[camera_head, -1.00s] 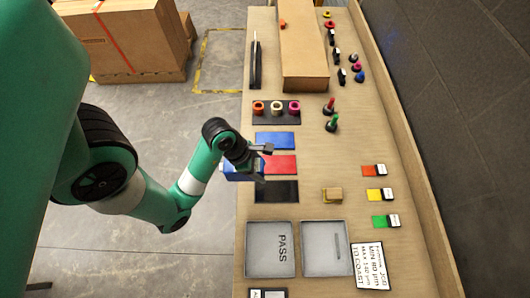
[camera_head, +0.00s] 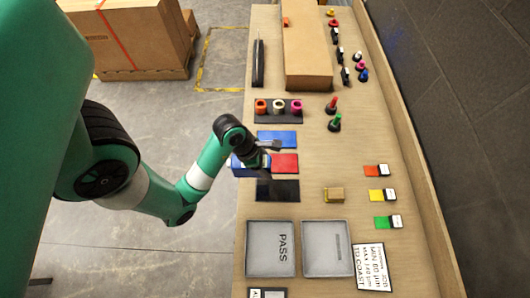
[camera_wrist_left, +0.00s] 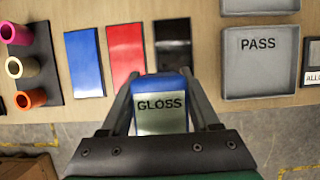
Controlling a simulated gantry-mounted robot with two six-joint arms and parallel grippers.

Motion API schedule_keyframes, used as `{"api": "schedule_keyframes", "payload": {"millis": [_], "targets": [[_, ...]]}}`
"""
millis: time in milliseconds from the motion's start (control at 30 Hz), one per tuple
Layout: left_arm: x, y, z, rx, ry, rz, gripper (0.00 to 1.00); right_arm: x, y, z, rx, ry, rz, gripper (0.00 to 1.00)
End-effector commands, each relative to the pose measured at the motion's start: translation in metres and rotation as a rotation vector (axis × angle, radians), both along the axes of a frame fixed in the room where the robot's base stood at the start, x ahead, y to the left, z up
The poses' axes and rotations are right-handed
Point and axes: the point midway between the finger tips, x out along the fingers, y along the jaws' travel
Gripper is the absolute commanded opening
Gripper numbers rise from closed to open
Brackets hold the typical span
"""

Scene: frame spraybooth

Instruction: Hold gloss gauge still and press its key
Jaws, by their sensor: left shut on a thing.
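The gloss gauge is a blue block with a pale face marked GLOSS (camera_wrist_left: 161,112). It also shows in the head view (camera_head: 240,168), partly behind my arm. My left gripper (camera_head: 267,157) is shut on the gauge; in the wrist view its two fingers (camera_wrist_left: 162,92) lie along the gauge's sides. The gauge is near the table's left edge, beside the red panel (camera_head: 285,164). I cannot make out its key. Whether it touches the table cannot be told. My right gripper is not in view.
A blue panel (camera_head: 277,138) and a black panel (camera_head: 278,190) flank the red one. Coloured rings stand on a dark strip (camera_head: 279,111). The PASS tray (camera_head: 252,247) and another tray (camera_head: 327,247) lie nearer. Bare table surrounds a small tan block (camera_head: 333,195).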

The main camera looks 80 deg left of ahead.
Motion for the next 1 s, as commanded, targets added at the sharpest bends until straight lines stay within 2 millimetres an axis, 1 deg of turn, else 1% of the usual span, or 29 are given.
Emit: {"api": "schedule_keyframes", "payload": {"millis": [1000], "targets": [[0.022, 0.015, -0.024, 0.001, -0.001, 0.000, 0.00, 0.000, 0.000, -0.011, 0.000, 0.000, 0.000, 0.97]]}}
